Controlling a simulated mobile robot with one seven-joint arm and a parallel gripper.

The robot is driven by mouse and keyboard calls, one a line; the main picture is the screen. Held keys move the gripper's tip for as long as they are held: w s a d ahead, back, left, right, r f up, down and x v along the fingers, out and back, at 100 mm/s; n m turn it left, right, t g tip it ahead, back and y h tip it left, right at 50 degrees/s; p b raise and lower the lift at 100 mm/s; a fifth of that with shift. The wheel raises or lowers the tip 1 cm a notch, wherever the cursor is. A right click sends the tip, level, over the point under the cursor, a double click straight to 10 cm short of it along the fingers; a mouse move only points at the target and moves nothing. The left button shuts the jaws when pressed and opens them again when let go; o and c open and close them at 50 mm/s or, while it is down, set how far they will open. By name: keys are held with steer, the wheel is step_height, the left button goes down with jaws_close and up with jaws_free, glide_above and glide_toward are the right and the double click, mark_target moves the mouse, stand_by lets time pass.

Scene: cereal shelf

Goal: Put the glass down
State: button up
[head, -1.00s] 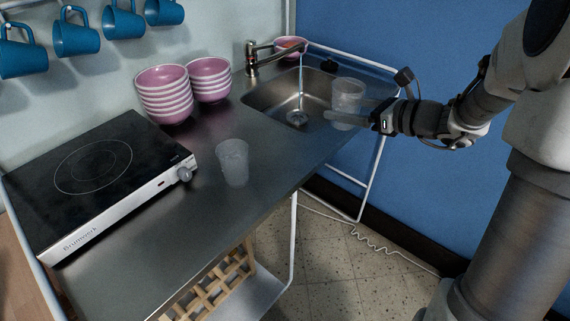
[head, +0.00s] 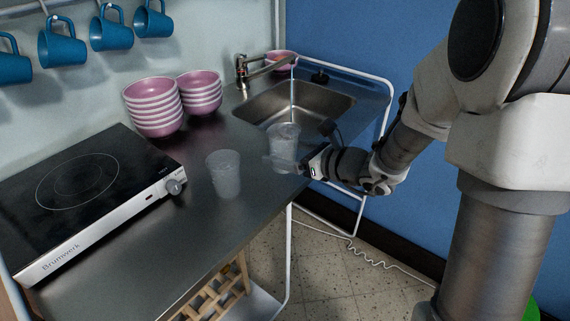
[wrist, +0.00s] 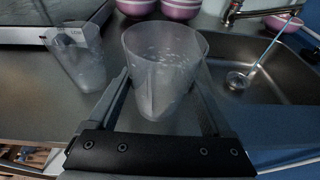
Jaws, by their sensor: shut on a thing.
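A clear frosted glass (head: 284,143) is held between the fingers of my gripper (head: 283,163), at the near edge of the sink in the head view. The same glass (wrist: 162,65) shows upright between the two fingers in the wrist view. I cannot tell whether its base touches the counter. A second similar glass (head: 223,174) stands upright on the steel counter (head: 200,232), to the left of the held one. It also shows at the left in the wrist view (wrist: 80,60).
The sink (head: 325,100) with running water from the tap (head: 262,66) lies behind my gripper. Two stacks of pink bowls (head: 153,108) stand at the back. A black hotplate (head: 85,190) fills the left. Bare counter lies around the standing glass.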

steer(key=shift+f, duration=1.4)
steer(key=shift+f+b, duration=0.15)
steer(key=shift+b, duration=0.3)
steer(key=o, duration=1.1)
